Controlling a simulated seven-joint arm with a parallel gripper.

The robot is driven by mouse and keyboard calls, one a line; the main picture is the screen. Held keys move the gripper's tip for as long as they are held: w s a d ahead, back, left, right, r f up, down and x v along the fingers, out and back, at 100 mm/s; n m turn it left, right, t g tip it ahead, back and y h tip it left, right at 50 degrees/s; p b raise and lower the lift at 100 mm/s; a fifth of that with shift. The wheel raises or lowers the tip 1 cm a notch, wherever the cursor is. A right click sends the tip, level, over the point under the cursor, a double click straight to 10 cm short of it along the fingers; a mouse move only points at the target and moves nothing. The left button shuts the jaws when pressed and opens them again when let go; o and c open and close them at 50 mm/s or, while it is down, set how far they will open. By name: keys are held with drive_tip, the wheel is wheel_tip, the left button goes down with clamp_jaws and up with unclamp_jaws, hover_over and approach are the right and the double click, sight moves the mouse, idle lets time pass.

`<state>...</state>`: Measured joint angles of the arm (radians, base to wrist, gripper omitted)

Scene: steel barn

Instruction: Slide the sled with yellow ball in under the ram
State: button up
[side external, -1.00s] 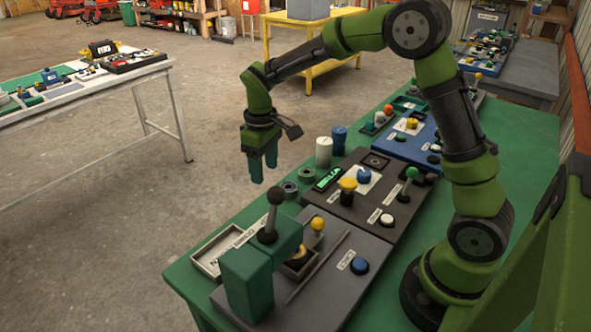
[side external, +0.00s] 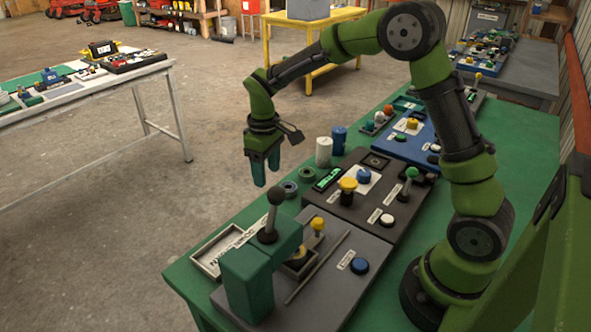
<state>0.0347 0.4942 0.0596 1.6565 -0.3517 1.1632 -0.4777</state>
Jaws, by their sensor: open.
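The yellow ball (side external: 318,225) stands on a short stem at the right end of the sled (side external: 299,265), which lies on a grey base plate (side external: 345,290). The sled's left part is partly hidden behind the green press frame (side external: 246,284). A black-knobbed lever (side external: 271,217) rises from the frame's top. The ram under the frame's arm is hidden from this side, so I cannot tell how far under it the sled reaches. My gripper (side external: 266,178) is open and empty, pointing down, above and beyond the press, apart from the sled.
A thin rod (side external: 318,267) and a blue button (side external: 359,265) are on the base plate. A shallow tray (side external: 207,262) lies behind the press. A dark panel (side external: 345,210) with a yellow knob and green-balled lever adjoins. White (side external: 323,152) and blue (side external: 339,140) cylinders stand farther back.

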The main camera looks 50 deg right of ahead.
wheel_tip(320, 180, up, 8)
drive_tip(key=shift+f, duration=0.15)
idle(0.4)
wheel_tip(320, 180, up, 5)
drive_tip(key=n+g+y, duration=0.1)
drive_tip(key=n+g, duration=0.1)
drive_tip(key=n, duration=0.7)
hover_over(318, 218)
drive_tip(key=w+d, duration=0.2)
drive_tip(key=w, duration=0.1)
drive_tip(key=s+f, duration=0.1)
drive_tip(key=f, duration=0.4)
drive_tip(key=s+a+f, duration=0.1)
drive_tip(key=f, duration=0.4)
drive_tip(key=s+a+f, duration=0.1)
drive_tip(key=f, duration=0.4)
drive_tip(key=shift+f, duration=0.35)
clamp_jaws()
